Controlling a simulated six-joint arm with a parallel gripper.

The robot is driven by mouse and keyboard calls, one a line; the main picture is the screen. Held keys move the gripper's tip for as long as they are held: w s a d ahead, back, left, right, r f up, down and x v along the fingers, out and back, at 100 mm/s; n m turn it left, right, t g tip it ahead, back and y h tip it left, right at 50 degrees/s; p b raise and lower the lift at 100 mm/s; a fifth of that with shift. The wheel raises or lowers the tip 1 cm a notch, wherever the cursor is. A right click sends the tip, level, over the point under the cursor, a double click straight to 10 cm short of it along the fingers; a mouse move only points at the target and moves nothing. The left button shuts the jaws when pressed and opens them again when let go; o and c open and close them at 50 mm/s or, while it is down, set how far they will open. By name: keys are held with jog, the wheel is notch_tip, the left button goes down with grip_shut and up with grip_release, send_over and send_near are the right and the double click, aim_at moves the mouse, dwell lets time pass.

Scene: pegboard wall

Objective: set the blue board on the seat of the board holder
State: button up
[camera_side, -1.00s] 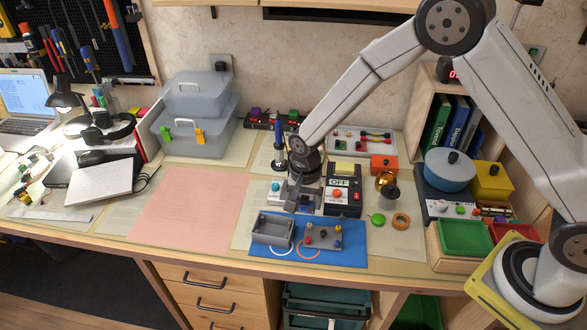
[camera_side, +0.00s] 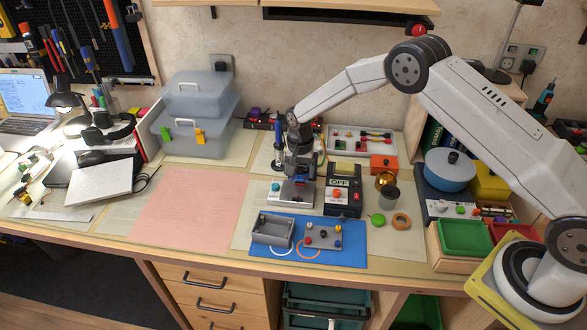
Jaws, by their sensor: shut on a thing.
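My gripper (camera_side: 299,174) points down over a low pale fixture (camera_side: 290,196), which looks like the board holder. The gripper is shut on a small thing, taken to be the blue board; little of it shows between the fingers. Bluish and red bits show around the fingertips, too small to tell apart. Whether the board touches the seat, and how level it is, I cannot tell, because the gripper covers the seat.
A black box marked OFF (camera_side: 343,192) stands close to the right of the gripper. In front lies a blue mat (camera_side: 350,258) with a grey open box (camera_side: 271,232) and a grey plate with knobs (camera_side: 323,238). The pink sheet (camera_side: 188,215) at left is clear.

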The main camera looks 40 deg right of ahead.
aim_at(300, 192)
jog(key=shift+f, duration=0.2)
jog(key=shift+f, duration=2.2)
jog(key=shift+f, duration=0.55)
dwell(0.8)
jog(key=o, duration=1)
jog(key=shift+r, duration=0.2)
jog(key=shift+r, duration=2.8)
jog(key=shift+r, duration=0.1)
